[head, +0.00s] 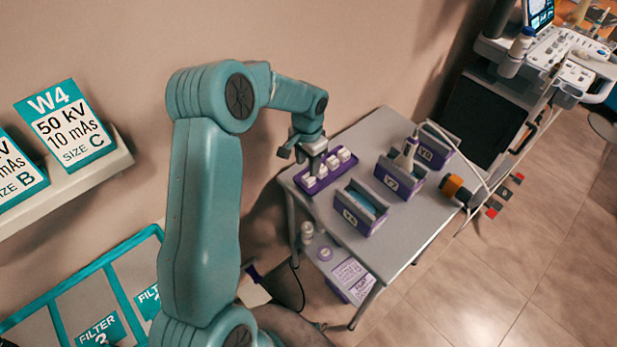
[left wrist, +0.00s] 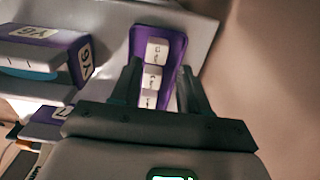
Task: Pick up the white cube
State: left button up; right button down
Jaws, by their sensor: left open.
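Several small white cubes (head: 333,162) sit in a row in a purple tray (head: 323,182) at the left of a grey table. In the left wrist view white cubes (left wrist: 157,50) with small dark markings lie along the purple tray (left wrist: 142,40). My left gripper (head: 315,170) is over the tray, pointing down. In the left wrist view its two fingers (left wrist: 161,75) are apart, one on each side of the row, with nothing held. They partly hide the tray, and the gripper body hides its near end. Contact with a cube cannot be told. My right gripper is not in view.
Purple-fronted bins (head: 361,208) with labels stand on the grey table (head: 405,228) right of the tray; one holds a probe-like item. An ultrasound cart (head: 500,105) stands behind. A wall shelf (head: 65,190) is at left.

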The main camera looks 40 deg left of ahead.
aim_at(306, 179)
pick_arm(q)
jog(key=shift+f, duration=0.4)
jog(key=shift+s+d+f, duration=0.15)
jog(key=shift+d, duration=0.05)
jog(key=f, duration=0.3)
jog(key=f+p, duration=0.1)
jog(key=shift+s+f, duration=0.35)
jog(key=shift+f, duration=0.05)
jog(key=shift+s+r, duration=0.1)
jog(key=shift+s, duration=0.05)
jog(key=shift+c, duration=0.3)
jog(key=c, duration=0.7)
